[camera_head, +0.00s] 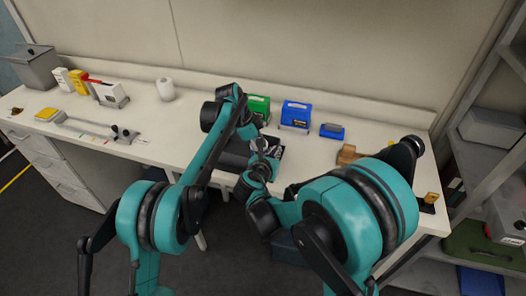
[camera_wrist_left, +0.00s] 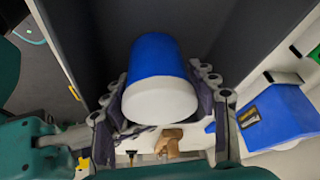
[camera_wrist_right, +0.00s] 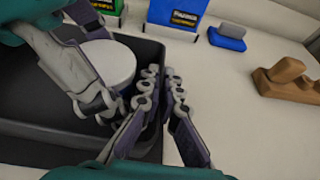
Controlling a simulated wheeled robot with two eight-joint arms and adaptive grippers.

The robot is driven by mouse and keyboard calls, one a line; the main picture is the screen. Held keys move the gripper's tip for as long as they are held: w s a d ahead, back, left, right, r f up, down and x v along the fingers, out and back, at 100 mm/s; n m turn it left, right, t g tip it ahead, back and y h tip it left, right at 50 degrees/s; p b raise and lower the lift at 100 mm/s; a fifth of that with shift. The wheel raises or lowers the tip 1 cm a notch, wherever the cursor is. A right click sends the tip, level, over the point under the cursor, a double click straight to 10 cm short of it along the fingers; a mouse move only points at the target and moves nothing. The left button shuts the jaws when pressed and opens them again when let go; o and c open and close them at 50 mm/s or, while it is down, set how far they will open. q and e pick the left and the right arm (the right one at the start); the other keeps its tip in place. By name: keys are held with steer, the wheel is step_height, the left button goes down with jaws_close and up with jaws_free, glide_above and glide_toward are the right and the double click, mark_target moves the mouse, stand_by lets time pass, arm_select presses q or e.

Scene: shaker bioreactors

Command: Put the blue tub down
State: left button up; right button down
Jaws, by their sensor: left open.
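The blue tub (camera_wrist_left: 165,58) with a white lid is inside a black bin (camera_wrist_left: 95,30), lid towards the left wrist camera. My left gripper (camera_wrist_left: 162,92) is open, with its fingers on either side of the tub. The bin also shows there (camera_wrist_right: 40,145). My right gripper (camera_wrist_right: 160,82) is at the bin's right wall, its fingertips close together and apparently shut on the rim. In the head view my arms hide the tub and most of the bin.
Behind the bin stand a green box (camera_head: 259,106) and a blue box (camera_head: 296,114), with a small blue block (camera_head: 332,131) to their right. A brown wooden piece (camera_wrist_right: 285,78) lies farther right. The bench (camera_head: 145,108) has free room left of the bin.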

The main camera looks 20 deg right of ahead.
arm_select(q)
steer(key=v, duration=1.2)
steer(key=shift+r, duration=0.1)
steer(key=s+a+r+n+t, duration=0.1)
steer(key=s+a+n, duration=0.2)
steer(key=a, duration=0.3)
steer(key=s+a+r+n+t+y, duration=0.1)
steer(key=s+a+r+n+t, duration=0.1)
steer(key=s+a+n, duration=0.3)
steer(key=s+a+r+n+t, duration=0.1)
steer(key=s+a+n, duration=0.1)
steer(key=a, duration=0.6)
steer(key=s+a+f+n+t+y, duration=0.1)
steer(key=s+a+f+n+t, duration=0.1)
steer(key=s+a+f+n, duration=0.3)
steer(key=s+a+f+n+t+y, duration=0.2)
steer(key=s+a+f+n, duration=0.3)
steer(key=s, duration=0.8)
steer(key=a+f, duration=0.2)
steer(key=a, duration=0.2)
steer(key=shift+s+a+n, duration=0.15)
steer(key=shift+a+n, duration=0.1)
steer(key=shift+n, duration=0.15)
